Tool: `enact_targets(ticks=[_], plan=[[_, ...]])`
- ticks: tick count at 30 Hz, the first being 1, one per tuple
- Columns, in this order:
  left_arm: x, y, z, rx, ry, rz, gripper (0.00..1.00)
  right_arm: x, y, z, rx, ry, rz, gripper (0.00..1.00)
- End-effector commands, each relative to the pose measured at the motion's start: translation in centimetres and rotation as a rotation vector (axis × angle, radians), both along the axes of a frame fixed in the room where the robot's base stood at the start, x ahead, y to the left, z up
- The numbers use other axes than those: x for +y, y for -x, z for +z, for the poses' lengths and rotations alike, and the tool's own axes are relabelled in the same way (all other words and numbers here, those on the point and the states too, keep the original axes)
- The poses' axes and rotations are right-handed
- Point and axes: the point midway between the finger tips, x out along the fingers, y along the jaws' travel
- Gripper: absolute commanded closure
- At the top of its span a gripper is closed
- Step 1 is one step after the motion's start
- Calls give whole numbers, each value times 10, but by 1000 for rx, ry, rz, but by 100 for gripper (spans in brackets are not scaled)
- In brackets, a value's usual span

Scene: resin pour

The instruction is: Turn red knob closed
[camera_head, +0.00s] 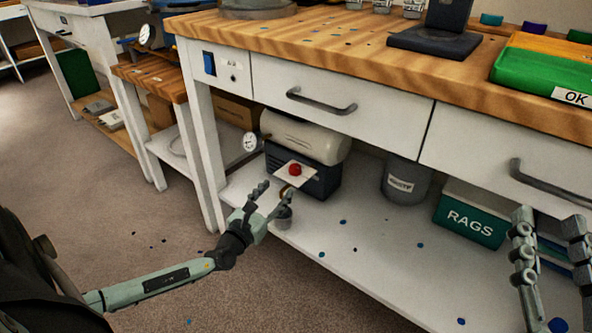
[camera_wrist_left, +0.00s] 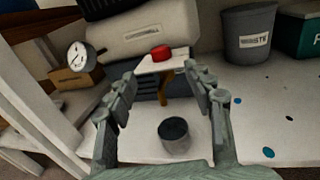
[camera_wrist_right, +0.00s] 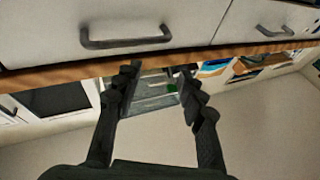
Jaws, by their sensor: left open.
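The red knob (camera_head: 295,169) sits on a pale plate (camera_head: 284,177) at the front of a machine with a cream tank (camera_head: 305,137) and dark base, on the lower shelf under the workbench. In the left wrist view the red knob (camera_wrist_left: 161,52) lies ahead, between and beyond the fingertips. My left gripper (camera_head: 271,194) is open and empty, in front of and a little below the knob, apart from it. My right gripper (camera_head: 549,222) is at the right edge, by the bench front; its fingers are apart and empty in the right wrist view (camera_wrist_right: 160,72).
A small grey cup (camera_wrist_left: 175,136) stands on the shelf just below my left gripper. A round gauge (camera_head: 250,141) is left of the tank. A waste bin (camera_head: 407,183) and a green RAGS box (camera_head: 470,220) stand to the right. The bench drawers (camera_head: 340,98) overhang the shelf.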

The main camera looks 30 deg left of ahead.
Motion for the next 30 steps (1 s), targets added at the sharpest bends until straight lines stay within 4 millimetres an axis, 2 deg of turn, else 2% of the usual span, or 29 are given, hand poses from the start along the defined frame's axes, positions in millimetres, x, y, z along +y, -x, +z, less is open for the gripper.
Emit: enact_targets(ticks=[5,18,24,30], plan=[[2,-19,1,-1,-19,-6,48,-1,2,6,-34,-13,-1,60],[11,-100,0,-3,-13,-5,48,-11,12,30,-224,-75,-18,60],[14,-117,0,-1,-13,-5,48,-15,17,39,-285,-94,-23,60],[13,-119,1,0,-12,-5,48,-15,18,41,-297,-99,-24,60]])
